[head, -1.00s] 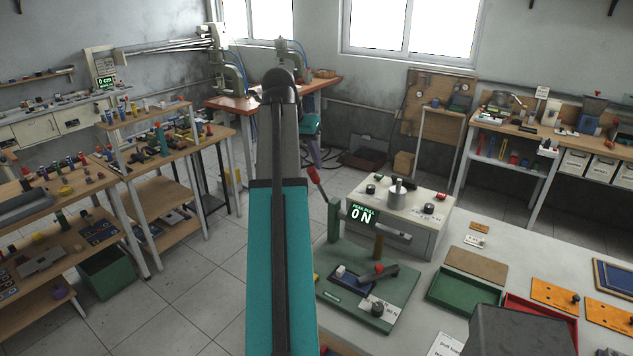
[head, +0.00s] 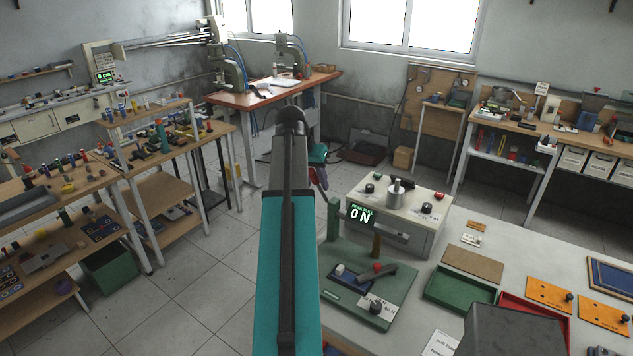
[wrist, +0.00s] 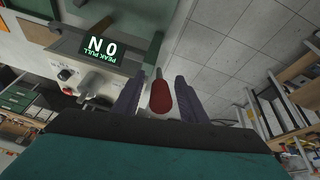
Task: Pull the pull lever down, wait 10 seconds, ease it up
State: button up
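The pull lever has a red grip (wrist: 160,97) on a thin metal rod, seen in the wrist view. My gripper (wrist: 158,98) is open, with one dark purple finger on each side of the grip and a gap on both sides. The lever's unit has a green post (head: 333,220) and a display (head: 361,214) that reads "PEAK PULL 0 N". The display also shows upside down in the wrist view (wrist: 102,47).
A white box with knobs (head: 420,205) stands right beside the lever unit. A green base plate (head: 395,288) with a small red-tipped handle lies in front. Green and red trays fill the bench further right. Open floor lies left of my arm.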

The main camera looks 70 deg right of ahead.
jog(key=shift+x, duration=0.8)
